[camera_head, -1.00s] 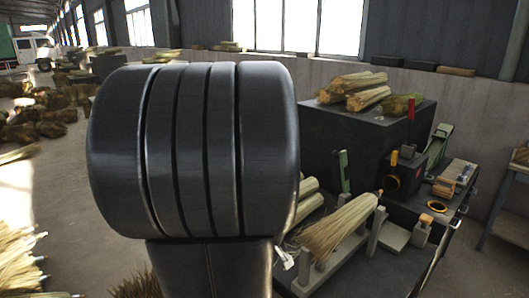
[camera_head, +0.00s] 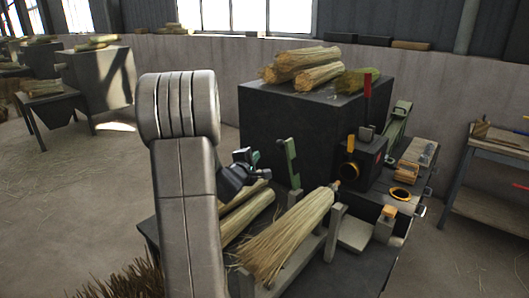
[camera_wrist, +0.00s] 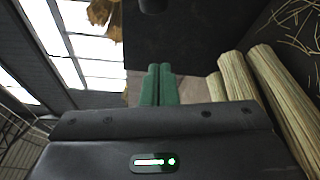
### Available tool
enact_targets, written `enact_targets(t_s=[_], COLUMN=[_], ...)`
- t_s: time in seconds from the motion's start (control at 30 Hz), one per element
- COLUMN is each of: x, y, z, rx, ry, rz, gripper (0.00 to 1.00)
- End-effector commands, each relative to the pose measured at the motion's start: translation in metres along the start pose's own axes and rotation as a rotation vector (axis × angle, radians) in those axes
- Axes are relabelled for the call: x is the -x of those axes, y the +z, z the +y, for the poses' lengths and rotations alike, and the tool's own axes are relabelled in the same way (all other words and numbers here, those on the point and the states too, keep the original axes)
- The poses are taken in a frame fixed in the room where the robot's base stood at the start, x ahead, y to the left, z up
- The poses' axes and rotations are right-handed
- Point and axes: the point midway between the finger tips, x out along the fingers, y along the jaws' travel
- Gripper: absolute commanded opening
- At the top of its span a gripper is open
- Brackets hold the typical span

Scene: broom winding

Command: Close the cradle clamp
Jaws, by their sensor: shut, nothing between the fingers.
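A broom bundle (camera_head: 290,235) lies in a grey cradle (camera_head: 334,236) on the dark bench, its bristles toward the front left. An upright green bar (camera_head: 291,163), which looks like the raised clamp arm, stands behind the bundle. My gripper (camera_head: 256,158) is just left of this bar, with a small visible gap. In the wrist view its green fingers (camera_wrist: 157,84) are pressed together with nothing between them. The clamp bar cannot be made out in the wrist view. My arm hides the bench's left part.
Straw bundles (camera_head: 243,217) lie on the bench left of the cradle, also in the wrist view (camera_wrist: 265,95). A dark block (camera_head: 285,125) with more bundles on top stands behind. A winding unit (camera_head: 362,165) with a red-handled lever (camera_head: 367,100) is at right.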

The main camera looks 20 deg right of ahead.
Motion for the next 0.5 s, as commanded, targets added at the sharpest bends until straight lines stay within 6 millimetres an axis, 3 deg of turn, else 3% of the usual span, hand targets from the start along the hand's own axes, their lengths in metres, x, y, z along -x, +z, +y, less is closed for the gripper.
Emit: enact_targets(t_s=[0.5], x=[-0.095], y=[0.002], z=[0.001], rx=[-0.002], ry=[-0.001], rz=[0.002], gripper=[0.00])
